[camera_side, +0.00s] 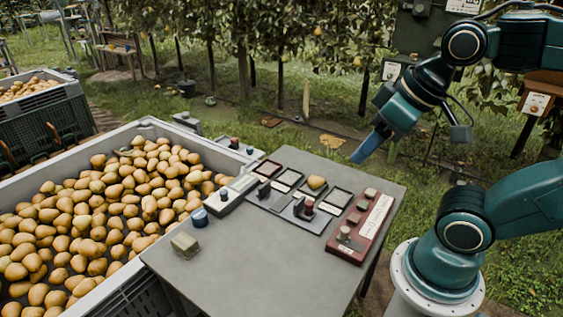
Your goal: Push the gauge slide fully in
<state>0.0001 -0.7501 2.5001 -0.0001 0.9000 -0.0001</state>
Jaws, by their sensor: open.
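My gripper (366,150) is in the air above the back right part of the grey table. Its blue fingers point down and to the left, and nothing shows between them. On the table, a row of dark trays and panels (290,178) holds small blocks and knobs. One panel has a dark upright piece and a red-topped knob (309,204). I cannot tell for certain which part is the gauge slide, or how far in it is. My gripper is apart from all of these.
A large grey bin (62,163) full of pears stands left of the table (262,262). A red panel with knobs (361,226) lies on the table's right side. A pale block (185,245) and a blue-topped knob (200,217) sit at the left. The table's front is clear.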

